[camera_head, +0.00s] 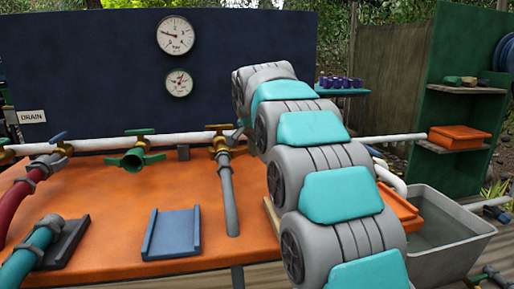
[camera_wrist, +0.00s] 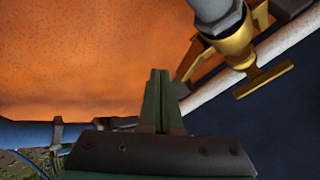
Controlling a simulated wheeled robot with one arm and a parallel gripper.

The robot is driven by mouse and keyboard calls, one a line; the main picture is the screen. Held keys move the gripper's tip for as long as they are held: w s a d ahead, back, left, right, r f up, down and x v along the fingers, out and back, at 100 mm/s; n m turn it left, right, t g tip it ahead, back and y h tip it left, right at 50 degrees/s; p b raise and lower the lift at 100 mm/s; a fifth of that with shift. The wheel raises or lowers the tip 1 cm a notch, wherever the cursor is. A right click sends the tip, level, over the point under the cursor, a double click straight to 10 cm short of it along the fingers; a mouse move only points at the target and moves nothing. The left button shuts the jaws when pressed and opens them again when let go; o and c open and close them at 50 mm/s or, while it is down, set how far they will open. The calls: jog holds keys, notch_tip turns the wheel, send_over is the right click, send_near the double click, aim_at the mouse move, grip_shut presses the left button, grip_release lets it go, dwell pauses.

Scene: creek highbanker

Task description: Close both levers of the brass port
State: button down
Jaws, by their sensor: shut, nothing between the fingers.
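The brass port (camera_head: 221,143) sits on the white pipe behind the orange table, with a grey hose (camera_head: 227,195) running from it toward the front. In the wrist view the port (camera_wrist: 238,46) is at upper right, joined to the grey hose end (camera_wrist: 212,8). One brass lever (camera_wrist: 188,60) sticks out on the port's left side; a brass part at its right side is cut by the frame edge. A brass T-shaped handle (camera_wrist: 264,80) stands below. My gripper (camera_wrist: 160,74) is shut and empty, left of the port and apart from it in the picture. In the head view my arm hides it.
A green port (camera_head: 133,160) with spread levers stands to the left. Further left are a red hose (camera_head: 32,196) and a teal hose (camera_head: 25,259). A blue cradle (camera_head: 172,232) lies on the orange table (camera_head: 120,205). A grey tub (camera_head: 440,235) stands at right.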

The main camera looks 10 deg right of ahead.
jog(key=shift+w+a, duration=0.25)
jog(key=shift+w, duration=0.25)
jog(key=shift+w+a, duration=0.25)
jog(key=shift+w, duration=0.2)
